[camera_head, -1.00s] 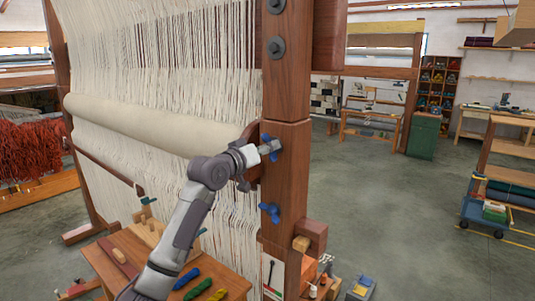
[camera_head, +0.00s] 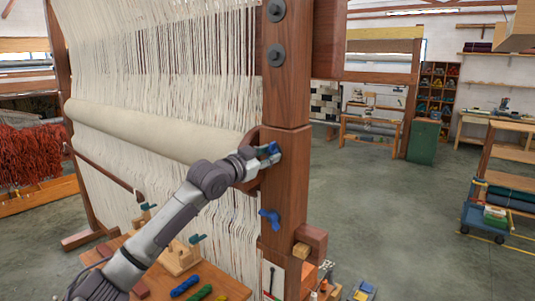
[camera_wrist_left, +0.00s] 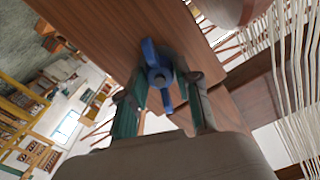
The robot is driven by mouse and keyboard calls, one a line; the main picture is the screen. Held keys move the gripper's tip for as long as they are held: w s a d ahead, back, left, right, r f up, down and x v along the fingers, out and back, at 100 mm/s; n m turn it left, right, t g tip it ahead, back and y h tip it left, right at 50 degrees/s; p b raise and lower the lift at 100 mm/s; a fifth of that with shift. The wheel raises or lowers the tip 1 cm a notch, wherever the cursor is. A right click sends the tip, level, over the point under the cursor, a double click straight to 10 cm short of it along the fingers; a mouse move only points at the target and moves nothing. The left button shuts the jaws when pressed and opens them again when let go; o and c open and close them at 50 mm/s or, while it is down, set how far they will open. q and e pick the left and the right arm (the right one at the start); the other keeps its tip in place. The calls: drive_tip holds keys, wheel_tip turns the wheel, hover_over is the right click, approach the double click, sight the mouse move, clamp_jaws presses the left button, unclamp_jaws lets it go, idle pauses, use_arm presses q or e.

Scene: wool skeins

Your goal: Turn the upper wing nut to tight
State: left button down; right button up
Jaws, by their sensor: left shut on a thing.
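The upper wing nut (camera_head: 274,147) is blue and sits on the front face of the brown wooden loom post (camera_head: 284,190). My left gripper (camera_head: 267,153) is at this nut and hides part of it. In the left wrist view the blue wing nut (camera_wrist_left: 157,76) stands between the two fingers of my left gripper (camera_wrist_left: 165,85), which is shut on it. One wing points up in that picture and the other down. The lower wing nut (camera_head: 270,218) is also blue and sits further down the same post, clear of the gripper. My right gripper is not in view.
White warp threads (camera_head: 165,65) and a cream cloth roll (camera_head: 150,130) lie left of the post. A wooden bench (camera_head: 225,285) with coloured skeins stands below my left arm. The grey floor right of the post is open, with a blue cart (camera_head: 485,215) at the far right.

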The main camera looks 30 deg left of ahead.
use_arm(q)
drive_tip(key=shift+f+m, duration=0.1)
drive_tip(key=shift+m, duration=0.6)
drive_tip(key=c, duration=0.8)
unclamp_jaws()
drive_tip(key=s, duration=1.2)
drive_tip(key=shift+a, duration=0.45)
